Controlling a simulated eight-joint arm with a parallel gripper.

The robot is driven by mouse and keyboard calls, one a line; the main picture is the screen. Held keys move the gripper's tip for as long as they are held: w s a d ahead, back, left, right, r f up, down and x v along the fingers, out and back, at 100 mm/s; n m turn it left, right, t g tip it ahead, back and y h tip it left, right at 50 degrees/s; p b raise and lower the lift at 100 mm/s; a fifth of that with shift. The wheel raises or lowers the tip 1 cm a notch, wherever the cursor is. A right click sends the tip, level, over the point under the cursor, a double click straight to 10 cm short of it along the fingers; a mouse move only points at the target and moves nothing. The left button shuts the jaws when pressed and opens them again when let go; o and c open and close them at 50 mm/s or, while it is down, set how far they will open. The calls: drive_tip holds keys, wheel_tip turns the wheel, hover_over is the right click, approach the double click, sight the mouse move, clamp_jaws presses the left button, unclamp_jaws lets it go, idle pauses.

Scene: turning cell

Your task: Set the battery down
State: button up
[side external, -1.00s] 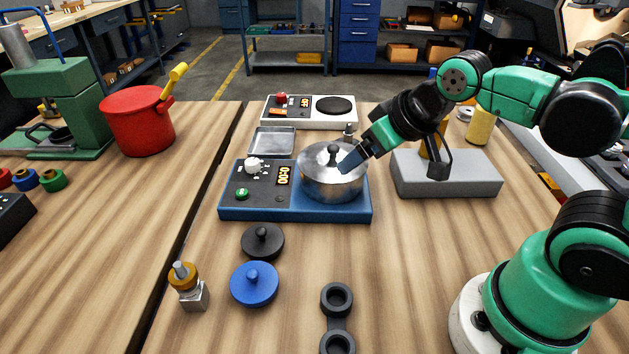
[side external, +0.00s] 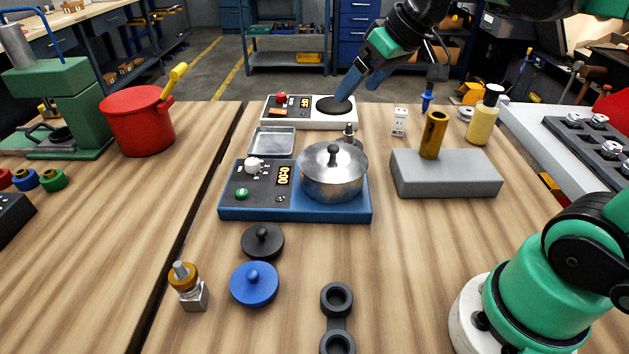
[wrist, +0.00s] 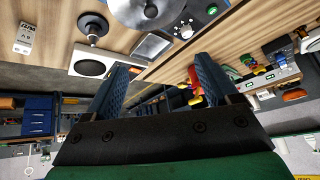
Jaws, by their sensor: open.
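My gripper (side external: 366,80) is open and raised over the back of the bench, near the white hotplate (side external: 309,113). In the wrist view its two blue fingers (wrist: 165,85) are spread, with nothing between them. I cannot surely pick out a battery. A small white upright block with dark markings (side external: 400,122) stands on the bench right of the hotplate, apart from my gripper. It seems to show in the wrist view too (wrist: 25,38). A brass cylinder (side external: 434,135) stands upright at the grey block (side external: 447,176).
A lidded steel pot (side external: 332,178) sits on the blue cooker (side external: 257,207). A metal tray (side external: 272,142) lies behind it. A red pot (side external: 138,125) is at the left, a yellow bottle (side external: 482,120) at the right. Black (side external: 262,244) and blue (side external: 254,286) knobbed discs lie in front.

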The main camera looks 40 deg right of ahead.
drive_tip(key=w+d+n+t+y, duration=0.1)
drive_tip(key=w+d, duration=0.3)
drive_tip(key=d, duration=0.2)
drive_tip(key=w+d+y, duration=0.1)
drive_tip(key=w+d, duration=0.2)
drive_tip(key=d, duration=0.3)
drive_tip(key=n+t+y, duration=0.2)
drive_tip(key=n+t, duration=0.1)
drive_tip(key=t, duration=0.2)
hover_over(403, 111)
drive_tip(key=s+d, duration=0.2)
drive_tip(key=s, duration=0.1)
wheel_tip(403, 111, down, 3)
drive_tip(key=f, duration=1.2)
drive_tip(key=shift+w+a+f, duration=0.15)
drive_tip(key=shift+a+f, duration=0.2)
drive_tip(key=shift+a, duration=0.05)
drive_tip(key=shift+w+a+f, duration=0.1)
drive_tip(key=shift+w+f, duration=0.1)
drive_tip(key=shift+f, duration=0.1)
drive_tip(key=x, duration=0.5)
clamp_jaws()
